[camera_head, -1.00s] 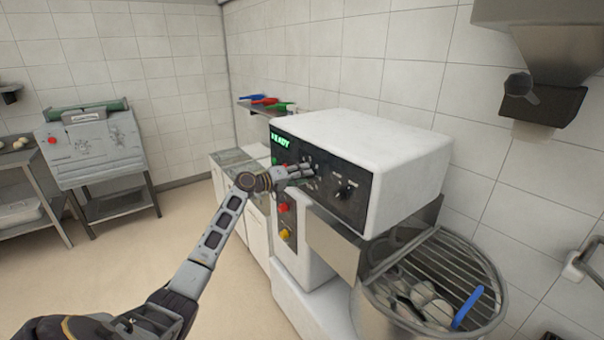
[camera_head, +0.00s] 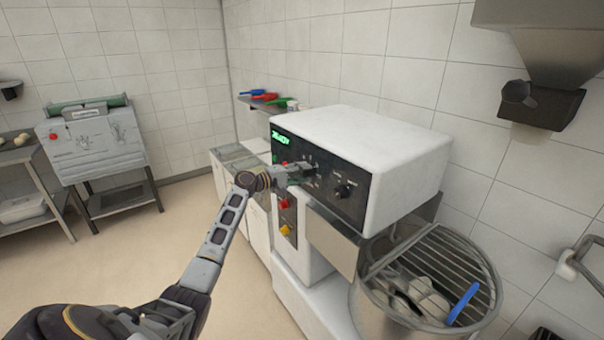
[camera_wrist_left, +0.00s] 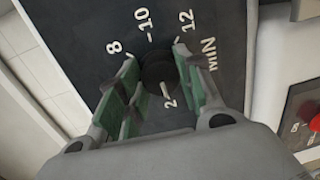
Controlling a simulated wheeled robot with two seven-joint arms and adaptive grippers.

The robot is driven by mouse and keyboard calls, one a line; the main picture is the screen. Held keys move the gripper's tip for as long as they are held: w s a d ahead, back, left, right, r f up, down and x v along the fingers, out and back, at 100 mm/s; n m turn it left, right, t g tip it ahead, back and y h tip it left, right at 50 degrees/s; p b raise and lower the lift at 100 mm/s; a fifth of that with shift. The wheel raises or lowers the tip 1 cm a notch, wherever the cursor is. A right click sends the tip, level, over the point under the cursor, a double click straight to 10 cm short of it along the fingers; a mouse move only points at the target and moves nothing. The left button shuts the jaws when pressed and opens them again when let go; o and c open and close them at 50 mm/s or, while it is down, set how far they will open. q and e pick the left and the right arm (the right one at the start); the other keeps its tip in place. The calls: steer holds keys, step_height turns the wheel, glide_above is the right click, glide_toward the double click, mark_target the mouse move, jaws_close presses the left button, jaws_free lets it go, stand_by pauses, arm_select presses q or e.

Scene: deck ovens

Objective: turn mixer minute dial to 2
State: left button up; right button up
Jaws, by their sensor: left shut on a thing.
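The white mixer (camera_head: 385,150) has a black control panel (camera_head: 318,183) with a green lit display (camera_head: 281,138). My left gripper (camera_head: 310,170) is at the panel and covers the minute dial in the head view. In the left wrist view, the black minute dial (camera_wrist_left: 160,72) sits between the green-padded fingers of the left gripper (camera_wrist_left: 160,88), which are shut on it. The marks 8, 10, 12, MIN and 2 show around it. A short white line shows on the dial's side toward the 2. My right gripper is not in view.
A second black knob (camera_head: 344,190) is to the right on the panel. Floor (camera_head: 130,250) is clear at left.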

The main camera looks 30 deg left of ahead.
arm_select(q)
steer(key=o, duration=1)
steer(key=shift+w, duration=0.1)
steer(key=shift+o, duration=0.2)
steer(key=shift+s+a, duration=0.1)
steer(key=shift+s, duration=0.2)
steer(key=v, duration=1.1)
steer(key=shift+s, duration=0.2)
